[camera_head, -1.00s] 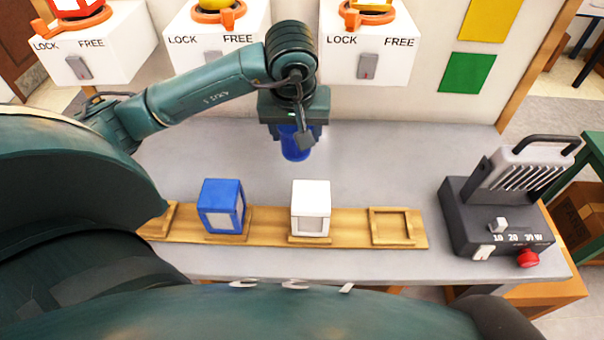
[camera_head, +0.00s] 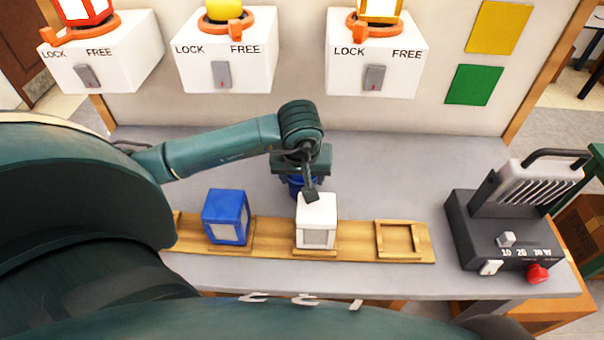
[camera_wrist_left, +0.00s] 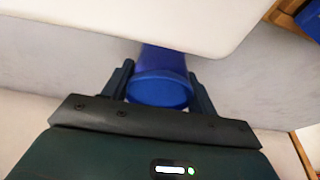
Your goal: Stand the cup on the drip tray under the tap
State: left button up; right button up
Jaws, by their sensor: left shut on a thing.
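A blue cup (camera_head: 294,187) is in my left gripper (camera_head: 302,182), which points down just behind a white block. In the left wrist view, the blue cup (camera_wrist_left: 160,90) sits between the two dark fingers (camera_wrist_left: 161,82), one on each side, with its round end facing the camera. The arm and the white block hide most of the cup in the head view. I cannot make out a tap or a drip tray in these views. My right gripper is not in view.
A wooden strip (camera_head: 355,246) carries the white block (camera_head: 317,212), a blue block (camera_head: 226,216) and an empty square frame (camera_head: 399,239). A dark switch box (camera_head: 505,232) stands right. White LOCK/FREE boxes (camera_head: 225,65) line the back wall. The grey top (camera_head: 395,180) between is clear.

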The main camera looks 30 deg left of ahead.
pick_arm(q)
jog(key=shift+f+b, duration=0.2)
jog(key=shift+b, duration=0.1)
jog(key=o, duration=1.1)
jog(key=shift+r, duration=0.1)
jog(key=shift+c, duration=0.2)
